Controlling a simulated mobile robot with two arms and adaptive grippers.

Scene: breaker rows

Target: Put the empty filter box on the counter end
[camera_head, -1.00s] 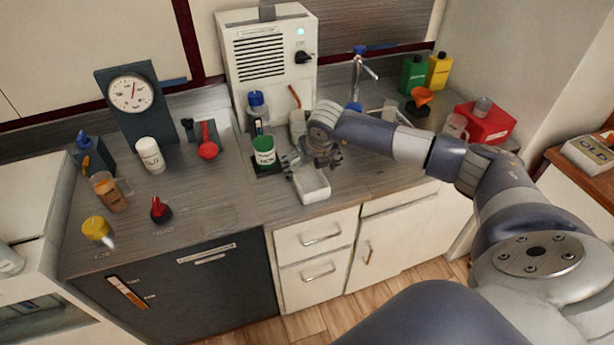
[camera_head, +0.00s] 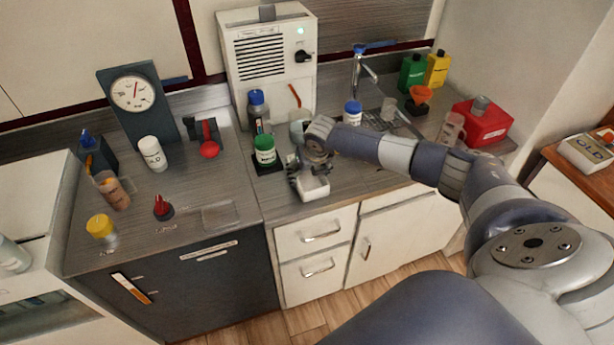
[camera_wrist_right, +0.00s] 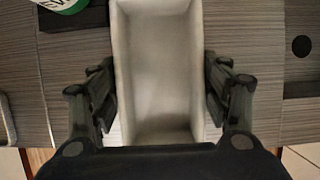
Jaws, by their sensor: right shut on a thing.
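The empty filter box (camera_head: 313,189) is a small white open tray, at the front edge of the counter (camera_head: 350,185) in the head view. In the right wrist view the filter box (camera_wrist_right: 157,70) fills the middle, with nothing inside it. My right gripper (camera_head: 308,178) is over the box, with its fingers on both sides of it; the right wrist view shows this gripper (camera_wrist_right: 160,95) shut on the box walls. I cannot tell whether the box touches the counter. My left gripper does not show.
A green-capped jar (camera_head: 265,151) stands on a dark pad just left of the box. A blue-capped bottle (camera_head: 352,112) stands near the sink. A red box (camera_head: 480,124) is at the right. Several bottles and a dial gauge (camera_head: 133,93) stand at the left.

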